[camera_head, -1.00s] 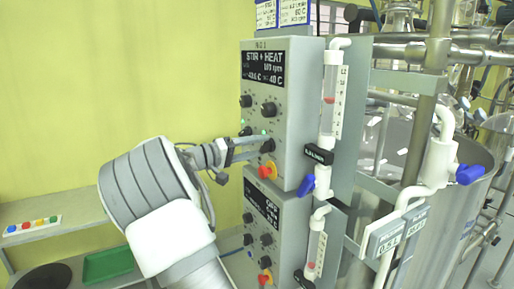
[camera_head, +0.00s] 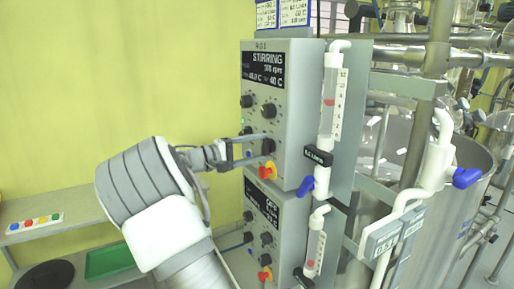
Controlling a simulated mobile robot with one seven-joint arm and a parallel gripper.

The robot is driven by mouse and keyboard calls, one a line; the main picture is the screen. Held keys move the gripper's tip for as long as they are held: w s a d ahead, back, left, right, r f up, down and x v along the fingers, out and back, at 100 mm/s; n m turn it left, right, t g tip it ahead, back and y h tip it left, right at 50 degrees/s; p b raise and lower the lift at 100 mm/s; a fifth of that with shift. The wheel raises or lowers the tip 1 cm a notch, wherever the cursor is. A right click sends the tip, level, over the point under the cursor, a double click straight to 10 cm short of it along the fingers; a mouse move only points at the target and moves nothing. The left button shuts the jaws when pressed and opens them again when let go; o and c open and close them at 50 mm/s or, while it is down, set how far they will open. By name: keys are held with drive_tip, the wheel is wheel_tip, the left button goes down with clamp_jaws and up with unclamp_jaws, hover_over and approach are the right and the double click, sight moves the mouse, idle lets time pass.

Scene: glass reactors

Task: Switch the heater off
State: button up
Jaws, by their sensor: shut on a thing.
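The upper control box (camera_head: 291,142) is grey with a black display (camera_head: 263,71) that reads STIRRING, with an rpm line and temperatures, one of them 40 C. Black knobs stand on its front, among them an upper right knob (camera_head: 268,110). One green lamp (camera_head: 242,122) is lit at the left. My gripper (camera_head: 267,146) reaches in from the left and is shut on the lower right black knob (camera_head: 268,147), which its fingers partly hide.
A second control box (camera_head: 290,222) stands directly below, with its own display and knobs. Tubes with blue valve handles (camera_head: 306,187) and a large steel vessel (camera_head: 455,220) are at the right. A shelf with coloured buttons (camera_head: 35,223) and a green tray (camera_head: 107,261) is at the left.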

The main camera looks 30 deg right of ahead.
drive_tip(key=o, duration=1.4)
drive_tip(key=a+b, duration=0.1)
drive_tip(key=a, duration=1)
drive_tip(key=w+a+b, duration=0.1)
drive_tip(key=a, duration=0.5)
drive_tip(key=shift+a+b, duration=0.25)
drive_tip(key=shift+b, duration=0.05)
drive_tip(key=s+d+f+y, duration=0.3)
drive_tip(key=s+y, duration=0.2)
drive_tip(key=s, duration=0.1)
drive_tip(key=s+d+f+y, duration=0.2)
drive_tip(key=s+y, duration=0.2)
drive_tip(key=s, duration=0.3)
drive_tip(key=s+a+f+t+y, duration=0.1)
drive_tip(key=s+a+t+y, duration=0.1)
drive_tip(key=s, duration=0.4)
drive_tip(key=s+a+f+t+y, duration=0.2)
drive_tip(key=s+a+y, duration=0.2)
drive_tip(key=s+a, duration=0.2)
drive_tip(key=s+a+f+t+y, duration=0.1)
drive_tip(key=s+a+t+y, duration=0.1)
drive_tip(key=s+a, duration=0.3)
drive_tip(key=shift+s+a+f+n+t+y, duration=0.15)
drive_tip(key=shift+s+y, duration=0.1)
drive_tip(key=shift+s, duration=0.2)
drive_tip(key=shift+s+a+n+t+y, duration=0.15)
drive_tip(key=shift+s+y, duration=0.1)
drive_tip(key=shift+s, duration=0.2)
